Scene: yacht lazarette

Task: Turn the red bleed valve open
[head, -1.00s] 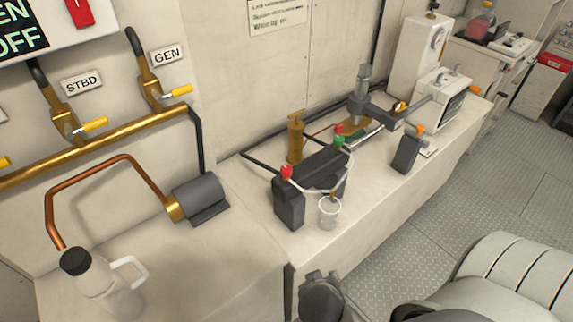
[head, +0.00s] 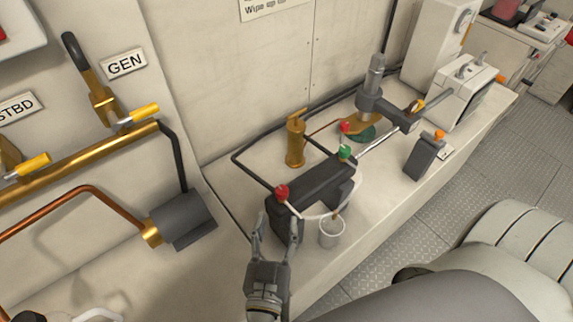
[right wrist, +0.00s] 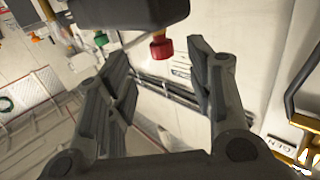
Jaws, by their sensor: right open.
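A red valve knob (head: 282,191) sits on the near end of a black block-shaped body (head: 315,190). A green knob (head: 345,152) is farther along that body, and a second red knob (head: 345,127) is behind it. My right gripper (head: 276,222) is open and empty, its fingers pointing toward the near red knob and apart from it. In the right wrist view the red knob (right wrist: 161,47) appears beyond the gap between the open fingers (right wrist: 157,62), and the green knob (right wrist: 100,38) is to its left. My left gripper is not in view.
A clear cup (head: 332,233) stands beside the black body, with a thin tube running to it. A brass cylinder (head: 296,143) stands behind. A small dark box (head: 420,158) stands at right, near the bench edge.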

